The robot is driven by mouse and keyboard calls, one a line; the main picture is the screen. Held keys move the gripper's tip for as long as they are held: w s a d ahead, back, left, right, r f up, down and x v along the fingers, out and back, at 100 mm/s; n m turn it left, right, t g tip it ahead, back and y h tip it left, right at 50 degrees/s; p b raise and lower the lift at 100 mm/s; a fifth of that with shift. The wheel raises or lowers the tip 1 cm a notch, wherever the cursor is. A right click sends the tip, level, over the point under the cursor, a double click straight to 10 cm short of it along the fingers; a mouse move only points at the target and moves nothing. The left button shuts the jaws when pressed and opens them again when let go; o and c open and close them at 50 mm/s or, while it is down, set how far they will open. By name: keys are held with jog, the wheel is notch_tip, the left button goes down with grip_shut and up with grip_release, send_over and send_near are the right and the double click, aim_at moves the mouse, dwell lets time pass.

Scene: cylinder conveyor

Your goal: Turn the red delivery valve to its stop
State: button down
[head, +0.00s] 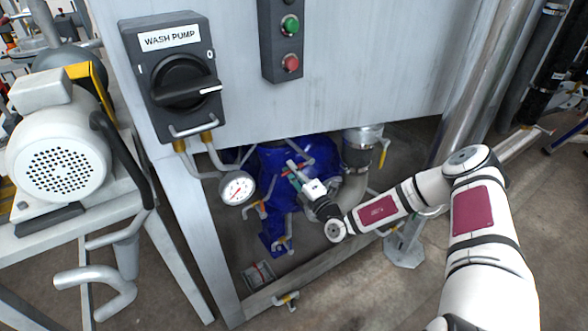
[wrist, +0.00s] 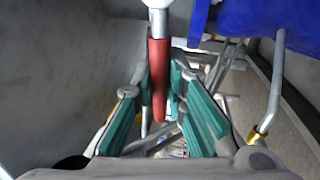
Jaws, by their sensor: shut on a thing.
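The red delivery valve shows in the wrist view as a red-sleeved lever (wrist: 158,82) hanging from a pale metal shank at the top. The green-padded fingers of my gripper (wrist: 163,74) lie on both sides of the lever and are shut on it near their tips. In the head view my gripper (head: 295,172) reaches in under the grey panel, in front of the blue pump (head: 318,178). The valve's body and stop are hard to make out there, as the gripper and panel edge crowd that spot.
The grey panel (head: 350,95) overhangs the work area and carries the wash pump switch (head: 182,85). A pressure gauge (head: 237,188) hangs left of my gripper, and a large pipe elbow (head: 355,185) is at its right. A frame rail (head: 320,272) runs below.

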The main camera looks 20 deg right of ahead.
jog(key=shift+r+m, duration=0.25)
jog(key=shift+m, duration=0.25)
jog(key=c, duration=1.6)
grip_release()
jog(key=v, duration=1.2)
jog(key=shift+a, duration=0.15)
